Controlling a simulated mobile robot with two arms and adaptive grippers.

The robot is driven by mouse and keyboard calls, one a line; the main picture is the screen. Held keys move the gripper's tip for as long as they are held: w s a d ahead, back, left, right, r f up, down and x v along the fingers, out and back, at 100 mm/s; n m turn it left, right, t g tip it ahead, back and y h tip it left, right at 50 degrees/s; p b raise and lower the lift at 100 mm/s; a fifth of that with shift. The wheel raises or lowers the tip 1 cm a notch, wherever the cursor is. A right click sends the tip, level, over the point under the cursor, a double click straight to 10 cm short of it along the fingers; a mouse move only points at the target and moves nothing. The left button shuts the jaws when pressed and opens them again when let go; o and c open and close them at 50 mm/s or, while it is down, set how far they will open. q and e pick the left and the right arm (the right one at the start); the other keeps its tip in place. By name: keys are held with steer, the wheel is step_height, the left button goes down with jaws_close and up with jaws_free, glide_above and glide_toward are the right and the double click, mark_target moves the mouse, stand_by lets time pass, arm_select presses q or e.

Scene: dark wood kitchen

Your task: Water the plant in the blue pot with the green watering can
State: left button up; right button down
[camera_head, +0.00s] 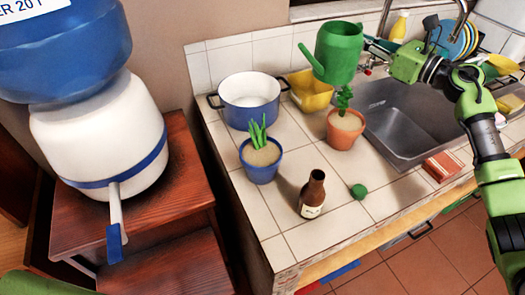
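The blue pot (261,172) stands on the tiled counter, with a spiky green plant (258,134) in pale soil. The green watering can (338,52) is held up above the back of the counter, behind and to the right of the blue pot. It looks roughly upright, with its spout pointing left. My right gripper (372,50) is at the can's right side and appears shut on it; the handle and fingertips are partly hidden. My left gripper is not in view.
A terracotta pot (344,134) with another plant stands just below the can in the picture. A blue-white cooking pot (250,118), yellow container (312,95), brown bottle (312,190) and green cap (358,192) surround the blue pot. The sink (405,125) is right; a water dispenser (95,135) is left.

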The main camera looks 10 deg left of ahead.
mark_target(358, 25)
steer(key=shift+r, duration=0.5)
steer(key=shift+s+a+r+n+p, duration=0.2)
steer(key=shift+s+r+n+p, duration=0.1)
steer(key=shift+r+n, duration=0.25)
steer(key=shift+s+a+r+n+p, duration=0.15)
steer(key=shift+s+r+n+p, duration=0.1)
steer(key=shift+r+n, duration=0.25)
steer(key=shift+s+a+n, duration=0.2)
steer(key=shift+s+n, duration=0.05)
steer(key=shift+s+a+r+n, duration=0.3)
steer(key=shift+n, duration=0.2)
steer(key=shift+s+a+r+n+p, duration=0.3)
steer(key=shift+s+r+n, duration=0.1)
steer(key=shift+s+r, duration=0.05)
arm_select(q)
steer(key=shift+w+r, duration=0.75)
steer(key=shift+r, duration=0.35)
arm_select(e)
steer(key=shift+s+a+r+n, duration=0.25)
steer(key=shift+n, duration=0.05)
arm_select(q)
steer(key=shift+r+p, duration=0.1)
steer(key=shift+p, duration=0.2)
arm_select(e)
steer(key=shift+s+r, duration=0.15)
